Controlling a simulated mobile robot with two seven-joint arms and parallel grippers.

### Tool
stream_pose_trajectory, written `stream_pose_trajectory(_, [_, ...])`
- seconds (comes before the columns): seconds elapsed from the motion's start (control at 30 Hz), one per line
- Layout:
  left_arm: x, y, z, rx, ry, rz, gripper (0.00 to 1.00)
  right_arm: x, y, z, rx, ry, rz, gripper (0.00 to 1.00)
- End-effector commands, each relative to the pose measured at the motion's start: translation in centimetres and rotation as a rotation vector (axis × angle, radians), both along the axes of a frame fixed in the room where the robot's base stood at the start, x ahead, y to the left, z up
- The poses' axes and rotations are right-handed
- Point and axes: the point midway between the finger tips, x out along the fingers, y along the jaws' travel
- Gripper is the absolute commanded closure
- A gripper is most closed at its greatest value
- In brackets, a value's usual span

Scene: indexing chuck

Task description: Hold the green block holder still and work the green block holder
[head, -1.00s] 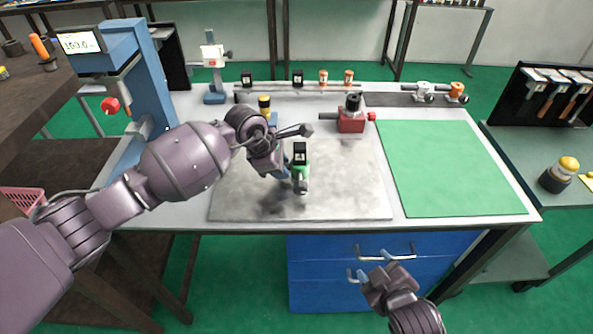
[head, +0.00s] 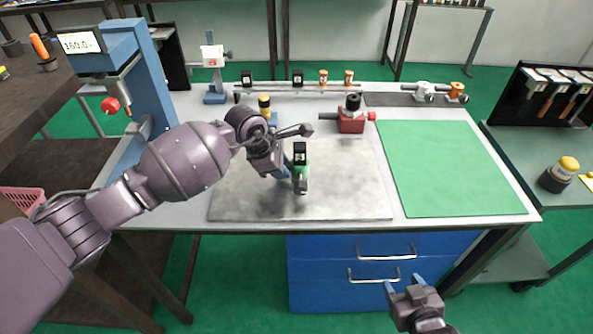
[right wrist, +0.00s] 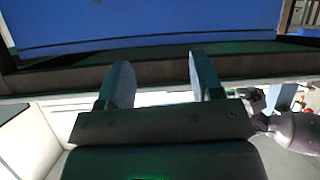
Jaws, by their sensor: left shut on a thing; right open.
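The green block holder (head: 302,172) stands on the grey metal plate (head: 350,190) in the middle of the bench, with a black top piece bearing a white mark. My left gripper (head: 289,172) is shut on the holder from its left side, and its fingers partly hide that side.
A red fixture (head: 351,122) with a black knob stands behind the plate. A green mat (head: 450,165) lies clear at the right. A blue press (head: 145,80) stands at the left. Blue drawers (head: 330,270) with metal handles are below the bench front.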

Motion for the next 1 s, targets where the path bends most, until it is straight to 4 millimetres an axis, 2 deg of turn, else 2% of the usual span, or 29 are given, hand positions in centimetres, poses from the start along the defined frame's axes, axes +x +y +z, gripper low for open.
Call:
stream_pose_trajectory(0.17, [0.0,0.0,-0.2,0.002,0.002,0.001,1.00,0.4,0.7,0.3,-0.052,-0.003,0.038,0.40])
stream_pose_trajectory(0.27, [0.0,0.0,-0.2,0.002,0.002,0.001,1.00,1.1,2.0,0.8,-0.147,-0.009,0.104,0.40])
stream_pose_trajectory(0.6, [0.0,0.0,-0.1,0.001,0.002,0.000,1.00,4.0,7.7,3.5,-0.671,-0.056,0.432,0.40])
stream_pose_trajectory(1.0, [0.0,0.0,-0.2,0.001,0.002,0.000,1.00,6.2,13.7,7.7,-1.325,-0.139,0.776,0.40])
